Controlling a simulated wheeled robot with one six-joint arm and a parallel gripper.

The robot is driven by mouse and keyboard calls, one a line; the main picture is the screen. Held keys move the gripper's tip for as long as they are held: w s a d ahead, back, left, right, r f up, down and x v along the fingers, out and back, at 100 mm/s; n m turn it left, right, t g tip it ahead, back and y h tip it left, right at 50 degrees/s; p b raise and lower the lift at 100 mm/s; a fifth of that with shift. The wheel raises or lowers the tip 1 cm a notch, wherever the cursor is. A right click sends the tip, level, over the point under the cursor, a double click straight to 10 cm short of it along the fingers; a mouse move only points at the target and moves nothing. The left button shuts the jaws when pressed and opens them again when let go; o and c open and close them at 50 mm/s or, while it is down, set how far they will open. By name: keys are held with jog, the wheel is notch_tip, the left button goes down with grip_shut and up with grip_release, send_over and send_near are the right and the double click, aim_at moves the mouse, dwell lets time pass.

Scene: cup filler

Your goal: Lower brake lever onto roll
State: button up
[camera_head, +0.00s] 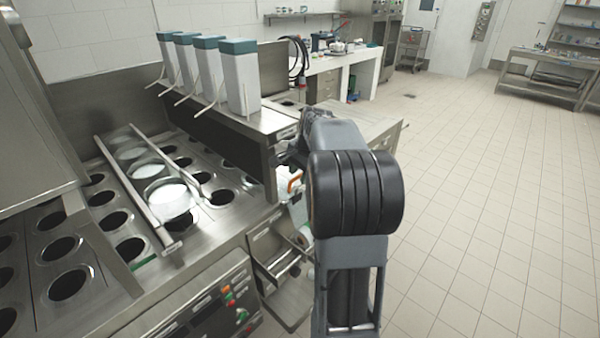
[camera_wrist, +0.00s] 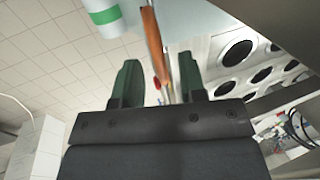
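The brake lever shows as an orange handle (camera_head: 294,183) at the machine's side in the head view, just left of my arm. In the wrist view the orange-brown lever (camera_wrist: 154,45) runs down the picture toward the gap between my fingers. My gripper (camera_wrist: 159,78) has its two dark green fingers spread apart. A visible gap remains on both sides of the lever, and whether it lies between the tips or beyond them I cannot tell. The roll, white with a green band (camera_wrist: 104,15), is at the upper left of the wrist view. In the head view my arm hides my fingers.
The filler's steel deck with round holes (camera_head: 62,284) lies left of my arm. Several teal-lidded dispensers (camera_head: 238,78) stand on a raised ledge. A control panel (camera_head: 225,305) and an open steel bracket (camera_head: 275,255) are close by. The tiled floor (camera_head: 480,190) at right is clear.

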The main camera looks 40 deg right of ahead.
grip_shut()
dwell(0.3)
